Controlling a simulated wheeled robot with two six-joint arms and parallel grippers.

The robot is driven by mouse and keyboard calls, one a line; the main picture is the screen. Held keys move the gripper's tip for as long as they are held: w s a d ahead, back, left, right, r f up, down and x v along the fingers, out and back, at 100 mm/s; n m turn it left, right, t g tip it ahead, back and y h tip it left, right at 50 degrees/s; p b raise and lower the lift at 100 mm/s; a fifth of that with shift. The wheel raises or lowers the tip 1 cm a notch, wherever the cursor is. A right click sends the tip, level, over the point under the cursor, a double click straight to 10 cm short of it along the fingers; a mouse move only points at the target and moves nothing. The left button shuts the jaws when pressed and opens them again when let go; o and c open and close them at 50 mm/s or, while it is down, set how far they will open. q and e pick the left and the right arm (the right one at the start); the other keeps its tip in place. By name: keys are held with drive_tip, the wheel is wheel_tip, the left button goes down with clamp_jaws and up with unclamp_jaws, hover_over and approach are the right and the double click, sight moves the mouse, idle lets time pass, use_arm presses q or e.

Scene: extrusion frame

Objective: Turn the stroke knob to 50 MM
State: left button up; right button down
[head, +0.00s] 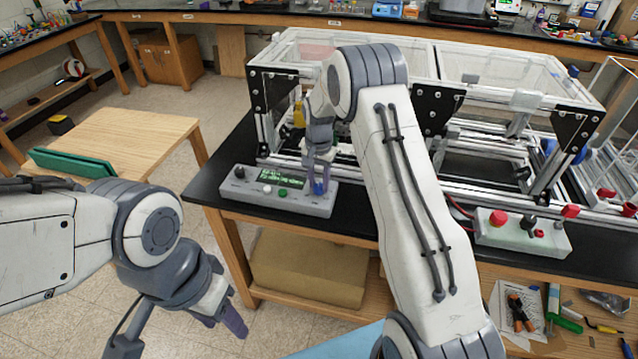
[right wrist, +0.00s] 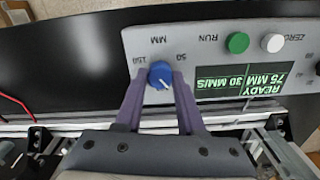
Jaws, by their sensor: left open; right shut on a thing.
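The grey control box (head: 240,190) lies on the black bench. Its blue stroke knob (right wrist: 160,74) sits between the labels 150 and 50, which appear upside down in the right wrist view. A white pointer line on the knob points toward the lower right there. My right gripper (right wrist: 160,88) is shut on the knob, one purple finger on each side. The green display (right wrist: 243,83) reads READY, 75 MM and 30 MM/S. In the head view the knob (head: 319,187) is partly hidden by the gripper. My left gripper (head: 236,318) is open and empty, off the bench's front edge.
A green button (right wrist: 237,43) and a white button (right wrist: 272,43) sit beside the display. The extrusion frame (head: 440,95) stands behind the box. A second box with a red button (head: 497,217) is at the right. A wooden table (head: 130,140) stands at the left.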

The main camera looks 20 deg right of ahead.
sight(319, 185)
drive_tip(key=n, duration=0.4)
drive_tip(key=shift+n, duration=0.3)
drive_tip(key=n, duration=0.3)
drive_tip(key=shift+n+b, duration=0.35)
drive_tip(key=shift+n, duration=0.05)
drive_tip(key=n, duration=0.4)
drive_tip(key=shift+w+r, duration=0.1)
drive_tip(key=shift+n, duration=2.2)
drive_tip(key=c, duration=0.5)
unclamp_jaws()
wheel_tip(319, 185, up, 10)
drive_tip(key=b, duration=0.2)
drive_tip(key=shift+r+b, duration=0.2)
drive_tip(key=shift+b, duration=0.1)
